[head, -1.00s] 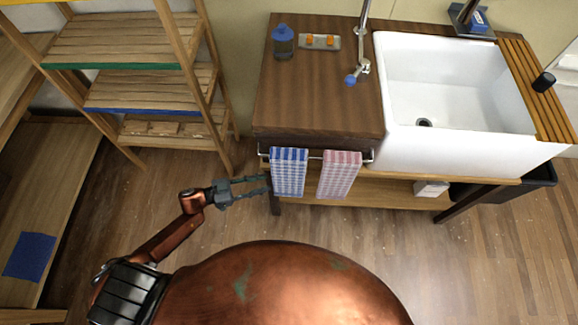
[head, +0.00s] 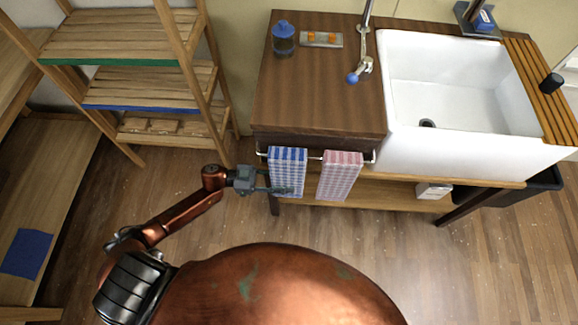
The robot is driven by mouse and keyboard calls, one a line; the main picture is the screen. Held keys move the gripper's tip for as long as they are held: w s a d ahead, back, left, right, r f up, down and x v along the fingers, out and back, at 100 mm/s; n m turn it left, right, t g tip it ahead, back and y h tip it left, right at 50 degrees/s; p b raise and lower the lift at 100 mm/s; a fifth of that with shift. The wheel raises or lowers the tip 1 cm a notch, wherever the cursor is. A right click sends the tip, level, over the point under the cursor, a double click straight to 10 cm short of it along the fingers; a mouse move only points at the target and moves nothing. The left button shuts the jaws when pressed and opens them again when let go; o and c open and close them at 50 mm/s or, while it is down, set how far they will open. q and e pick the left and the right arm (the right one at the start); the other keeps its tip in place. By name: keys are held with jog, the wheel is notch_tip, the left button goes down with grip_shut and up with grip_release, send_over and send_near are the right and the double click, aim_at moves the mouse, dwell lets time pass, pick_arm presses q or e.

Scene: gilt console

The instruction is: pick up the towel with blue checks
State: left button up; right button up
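The blue-checked towel (head: 288,165) hangs folded over the rail (head: 314,157) at the front of the wooden counter. My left gripper (head: 279,182) is at the towel's left edge, below the rail. One finger lies in front of the towel's lower part. The other finger reaches the left edge and its tip seems hidden behind the cloth. The fingers look spread, and the towel hangs straight. My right gripper is not in view.
A red-checked towel (head: 340,172) hangs close to the right on the same rail. The counter (head: 320,95) carries a blue-capped jar (head: 284,40). A white sink (head: 455,150) stands to the right, a wooden shelf rack (head: 124,92) to the left. Floor in front is free.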

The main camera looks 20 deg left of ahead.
aim_at(301, 182)
pick_arm(q)
jog(key=x, duration=0.2)
jog(key=b+x, duration=0.1)
jog(key=x, duration=0.1)
jog(key=shift+w+r, duration=0.15)
jog(key=shift+w, duration=0.15)
jog(key=shift+w+d, duration=0.1)
jog(key=shift+d, duration=0.3)
grip_shut()
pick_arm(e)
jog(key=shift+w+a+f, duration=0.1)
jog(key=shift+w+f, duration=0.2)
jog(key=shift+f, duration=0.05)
